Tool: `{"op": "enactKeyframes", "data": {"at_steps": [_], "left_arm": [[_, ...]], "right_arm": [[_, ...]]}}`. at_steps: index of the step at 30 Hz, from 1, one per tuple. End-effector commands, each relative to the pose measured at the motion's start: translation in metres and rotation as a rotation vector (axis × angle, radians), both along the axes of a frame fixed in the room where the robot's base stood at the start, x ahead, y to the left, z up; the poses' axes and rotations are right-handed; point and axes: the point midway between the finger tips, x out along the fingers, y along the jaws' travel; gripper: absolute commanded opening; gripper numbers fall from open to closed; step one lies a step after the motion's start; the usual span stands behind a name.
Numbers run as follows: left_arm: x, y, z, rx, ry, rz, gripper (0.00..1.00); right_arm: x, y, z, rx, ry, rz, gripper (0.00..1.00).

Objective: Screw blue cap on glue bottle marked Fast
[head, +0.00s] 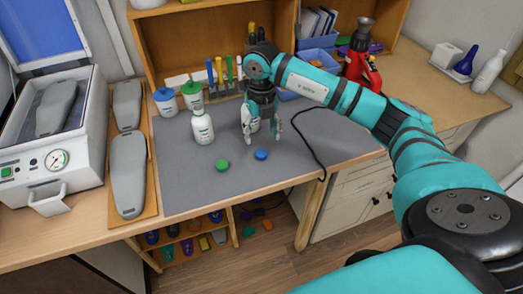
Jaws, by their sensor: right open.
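A blue cap (261,155) lies loose on the grey mat (180,180), just in front of my right gripper. My right gripper (262,139) points down over the mat with its fingers apart. A white bottle (255,124) shows partly behind and between the fingers; I cannot tell whether they touch it. Another white bottle (202,128) stands upright on the mat to the left, with a narrow bare nozzle. The labels are too small to read, so I cannot tell which bottle is marked Fast. My left gripper is not in view.
A green cap (222,166) lies left of the blue cap. A blue-lidded jar (165,101) and a green-lidded jar (192,97) stand behind the bottles. A black cable (308,143) crosses the mat's right side. The mat's front left is clear.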

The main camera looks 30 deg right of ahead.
Motion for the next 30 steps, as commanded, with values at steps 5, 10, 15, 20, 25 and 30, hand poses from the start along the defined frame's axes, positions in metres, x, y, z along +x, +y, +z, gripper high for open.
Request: {"op": "enactKeyframes", "data": {"at_steps": [5, 10, 15, 20, 25, 30], "left_arm": [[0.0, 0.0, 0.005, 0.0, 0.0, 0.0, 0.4], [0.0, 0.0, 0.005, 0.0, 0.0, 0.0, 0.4], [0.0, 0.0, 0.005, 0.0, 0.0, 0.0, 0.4], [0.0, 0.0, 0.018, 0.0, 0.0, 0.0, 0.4], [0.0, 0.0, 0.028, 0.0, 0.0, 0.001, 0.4], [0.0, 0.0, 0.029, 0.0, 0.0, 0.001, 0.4]], "right_arm": [[0.0, 0.0, -0.016, 0.001, 0.0, 0.0, 0.6], [0.0, 0.0, -0.019, 0.001, -0.002, 0.0, 0.6], [0.0, 0.0, -0.019, 0.001, -0.001, 0.0, 0.6], [-0.005, 0.002, -0.033, 0.001, 0.005, 0.0, 0.6], [-0.007, 0.003, -0.059, 0.001, 0.003, -0.001, 0.6], [-0.006, 0.003, -0.07, 0.002, 0.0, 0.0, 0.6]]}}
